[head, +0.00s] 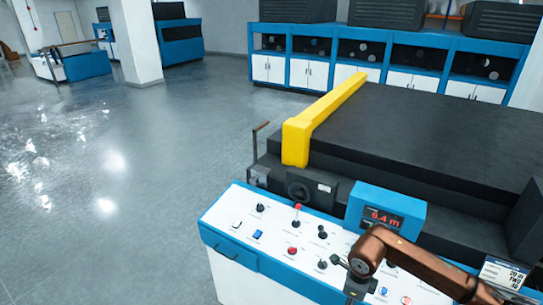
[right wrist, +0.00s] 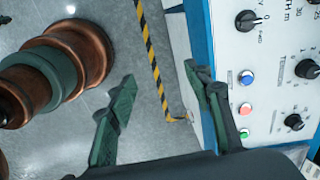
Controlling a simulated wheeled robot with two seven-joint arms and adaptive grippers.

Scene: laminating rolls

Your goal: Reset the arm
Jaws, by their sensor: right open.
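My right arm (head: 378,250), brown, comes in from the lower right in the head view and bends over the white and blue control panel (head: 275,245). Its dark gripper (head: 352,284) hangs over the panel's front part. In the right wrist view the two dark green fingers of this gripper (right wrist: 160,75) are spread apart with nothing between them. The right-hand finger overlaps the panel's blue edge in the picture; I cannot tell whether it touches. My left gripper is not in view.
The panel carries knobs, a red-tipped lever (head: 297,210) and buttons, including a blue one (right wrist: 246,77). A display (head: 385,218) stands behind it. Beyond is a dark machine with a yellow bar (head: 325,112). Open floor (head: 120,190) lies left. A yellow-black stripe (right wrist: 153,60) marks the floor.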

